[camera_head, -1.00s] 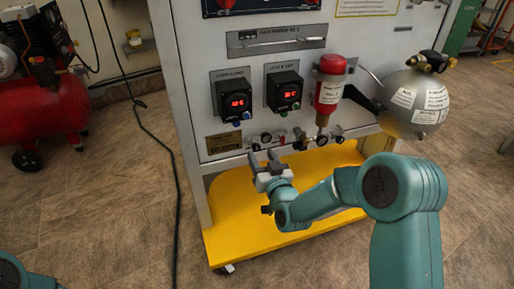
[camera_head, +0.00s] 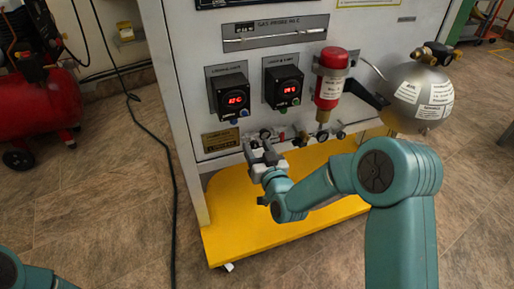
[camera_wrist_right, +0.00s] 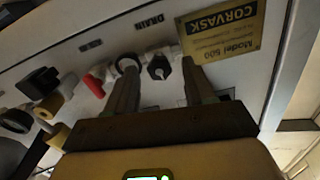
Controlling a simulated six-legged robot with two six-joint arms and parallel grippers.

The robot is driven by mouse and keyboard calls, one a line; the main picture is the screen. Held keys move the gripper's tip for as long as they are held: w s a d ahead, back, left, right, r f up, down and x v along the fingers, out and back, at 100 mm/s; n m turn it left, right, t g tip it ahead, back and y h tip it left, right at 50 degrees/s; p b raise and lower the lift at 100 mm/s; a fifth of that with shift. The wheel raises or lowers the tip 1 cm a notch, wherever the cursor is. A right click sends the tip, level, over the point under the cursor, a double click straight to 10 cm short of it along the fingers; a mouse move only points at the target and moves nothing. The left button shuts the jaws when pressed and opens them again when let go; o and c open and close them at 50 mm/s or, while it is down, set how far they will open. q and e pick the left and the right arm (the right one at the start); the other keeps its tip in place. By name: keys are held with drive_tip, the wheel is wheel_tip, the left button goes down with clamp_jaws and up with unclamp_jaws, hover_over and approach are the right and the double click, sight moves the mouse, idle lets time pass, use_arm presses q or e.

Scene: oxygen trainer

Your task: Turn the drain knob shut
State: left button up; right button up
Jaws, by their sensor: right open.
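In the right wrist view, the word DRAIN is printed on the panel above a small dark knob (camera_wrist_right: 158,67) with a pale face. My right gripper (camera_wrist_right: 160,85) is open, with one finger on each side of this knob. The left finger overlaps a dark ring-shaped fitting (camera_wrist_right: 127,65) beside it. I cannot tell if either finger touches. In the head view my right gripper (camera_head: 262,148) is at the lower panel edge and partly hides the fittings there. Only a piece of my left arm shows at the bottom left; its gripper is out of view.
A Corvask plate (camera_wrist_right: 222,30) is close to the right finger. A red cylinder (camera_head: 330,88), two digital units (camera_head: 232,97) and a silver sphere (camera_head: 418,98) are on the cabinet above a yellow base (camera_head: 245,232). A black cable (camera_head: 170,185) runs down left of the cabinet.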

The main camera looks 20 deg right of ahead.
clamp_jaws()
use_arm(q)
drive_tip(key=shift+s, duration=0.15)
use_arm(e)
drive_tip(key=shift+m, duration=0.8)
unclamp_jaws()
use_arm(q)
drive_tip(key=s+d+r+g+p, duration=0.2)
drive_tip(key=s+r+p, duration=0.3)
drive_tip(key=r+p, duration=0.6)
drive_tip(key=shift+s+r+h+p, duration=0.3)
drive_tip(key=shift+s+r+p, duration=0.1)
drive_tip(key=shift+p, duration=0.25)
use_arm(e)
drive_tip(key=s, duration=1.6)
drive_tip(key=shift+s+d, duration=0.15)
drive_tip(key=shift+d, duration=0.2)
